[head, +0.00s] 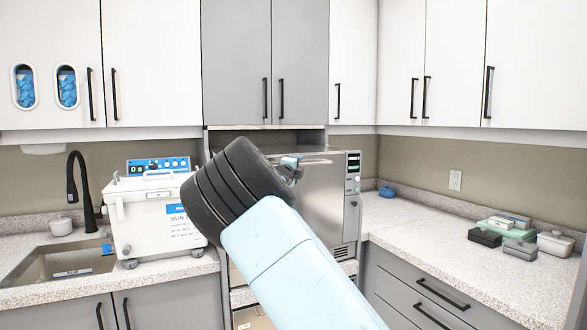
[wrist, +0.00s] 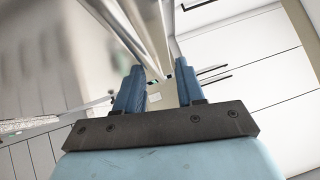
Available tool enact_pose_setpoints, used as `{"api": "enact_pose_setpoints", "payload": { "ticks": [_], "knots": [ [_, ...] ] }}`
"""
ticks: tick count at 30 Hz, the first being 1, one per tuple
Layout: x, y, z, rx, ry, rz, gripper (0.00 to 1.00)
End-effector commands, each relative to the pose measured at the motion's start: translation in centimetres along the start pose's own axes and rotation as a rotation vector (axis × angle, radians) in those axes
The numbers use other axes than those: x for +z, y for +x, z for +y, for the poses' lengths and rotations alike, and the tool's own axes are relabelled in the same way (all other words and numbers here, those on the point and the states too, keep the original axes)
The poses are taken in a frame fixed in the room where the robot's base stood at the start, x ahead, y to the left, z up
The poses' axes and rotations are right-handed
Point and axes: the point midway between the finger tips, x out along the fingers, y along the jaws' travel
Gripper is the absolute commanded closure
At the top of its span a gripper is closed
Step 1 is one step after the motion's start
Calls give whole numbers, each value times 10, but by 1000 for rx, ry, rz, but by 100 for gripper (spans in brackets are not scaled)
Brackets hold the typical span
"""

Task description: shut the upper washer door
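The upper washer (head: 325,200) is a stainless steel unit in the middle of the head view, with a control panel (head: 353,172) on its right side. A bar handle (head: 316,162) runs along the top of its front door. My arm hides the door's left and lower parts, and I cannot tell how far the door stands from shut. My gripper (head: 291,166) is at the left part of the handle. In the wrist view my gripper (wrist: 160,82) has its two blue fingers apart. Metal bars show beyond and between them; contact is unclear.
A white benchtop unit (head: 155,215) and a sink (head: 60,262) are on the left counter. The right counter (head: 430,235) holds small boxes (head: 505,235) and a blue item (head: 386,191). Grey cabinets (head: 265,60) hang above the washer.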

Motion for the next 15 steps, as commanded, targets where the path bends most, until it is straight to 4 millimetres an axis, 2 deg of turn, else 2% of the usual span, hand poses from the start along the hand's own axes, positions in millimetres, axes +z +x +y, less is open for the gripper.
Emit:
{"api": "enact_pose_setpoints", "payload": {
  "ticks": [8, 11, 15],
  "knots": [
    [3, -5, 3, 5, -1, -4, 62],
    [4, -14, 3, 6, 0, -6, 62],
    [4, -35, 4, 7, 0, -7, 62]
  ]
}}
